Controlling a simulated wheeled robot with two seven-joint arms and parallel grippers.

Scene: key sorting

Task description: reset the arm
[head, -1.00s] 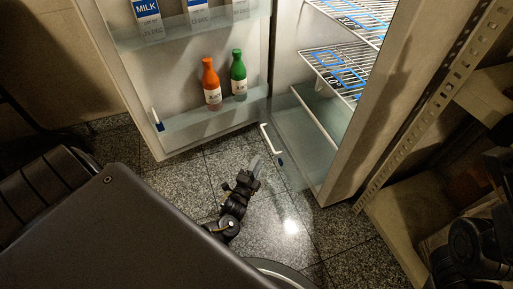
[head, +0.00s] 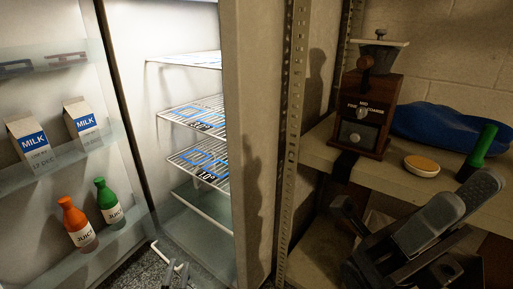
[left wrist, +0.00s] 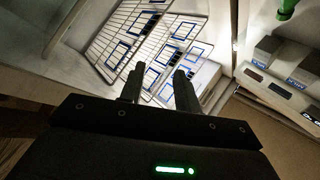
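My left gripper (head: 178,273) shows at the bottom edge of the head view, low in front of the open fridge, with its two fingers apart. In the left wrist view its fingers (left wrist: 158,89) are also apart with nothing between them. They point towards the wire fridge shelves, which lie beyond the fingertips. My right arm and gripper (head: 430,228) are dark shapes at the lower right of the head view, in front of the shelving. I cannot make out whether the right fingers are open or shut.
The fridge door (head: 62,105) stands open at left, holding milk cartons (head: 30,146), an orange bottle (head: 77,226) and a green bottle (head: 109,204). Wire shelves (head: 195,113) fill the fridge. At right, a shelf carries a wooden grinder (head: 362,113), a round tan item (head: 421,166) and a blue object (head: 450,129).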

